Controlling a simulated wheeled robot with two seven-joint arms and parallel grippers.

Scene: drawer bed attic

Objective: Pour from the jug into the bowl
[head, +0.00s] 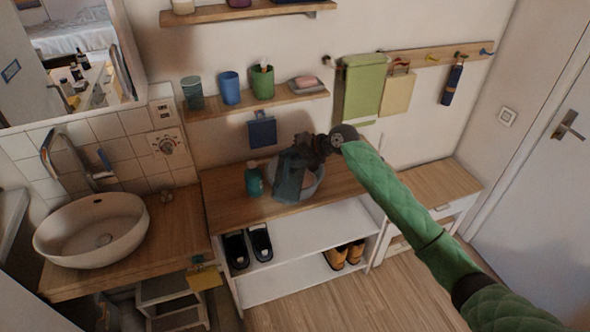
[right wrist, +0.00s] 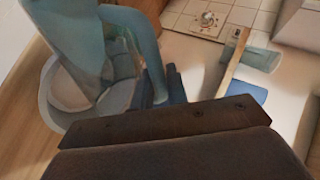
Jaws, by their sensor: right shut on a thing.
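A dark teal jug (head: 288,182) is held over the bowl, in front of it in the head view. The grey bowl (head: 313,184) stands on the wooden top of the low shoe cabinet, partly hidden by the jug. My right gripper (head: 305,150) is shut on the jug. In the right wrist view the jug (right wrist: 85,35) is large and tilted, its handle at the gripper, and the bowl (right wrist: 58,115) shows below it with something pale inside. I cannot tell whether anything flows. My left gripper is not in view.
A small teal bottle (head: 254,180) stands left of the bowl on the cabinet top (head: 222,197). A shelf (head: 215,108) with cups hangs above. A sink basin (head: 90,235) is at left. The cabinet top is clear at right.

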